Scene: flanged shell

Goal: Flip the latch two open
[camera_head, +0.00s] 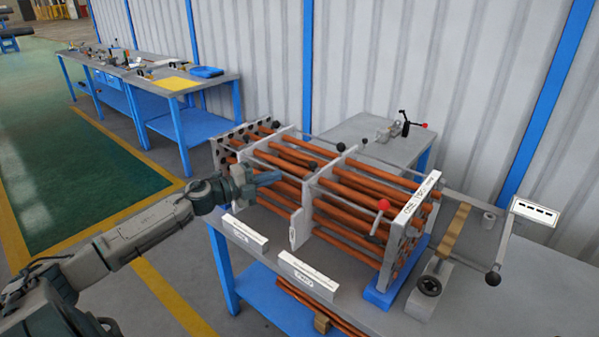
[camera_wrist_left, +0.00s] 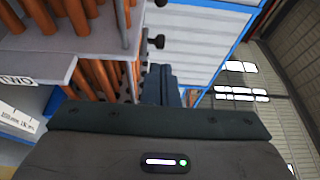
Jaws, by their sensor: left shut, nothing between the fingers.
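The flanged shell frame holds several copper tubes (camera_head: 345,205) between upright grey plates. A grey plate with a label reading TWO (camera_wrist_left: 18,81) shows at the left of the left wrist view; a labelled middle plate (camera_head: 297,226) stands in the head view. I cannot tell which belongs to latch two. My left gripper (camera_head: 268,178) is shut and empty at the frame's left part, close to the tubes; its fingers (camera_wrist_left: 161,86) point toward the knobs.
A red ball knob (camera_head: 383,204) stands on the frame's front side. White label strips (camera_head: 308,275) lie along the table's (camera_head: 540,290) near edge. A clamp fixture (camera_head: 430,285) stands right of the frame. Another bench (camera_head: 200,85) with tools is behind at left.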

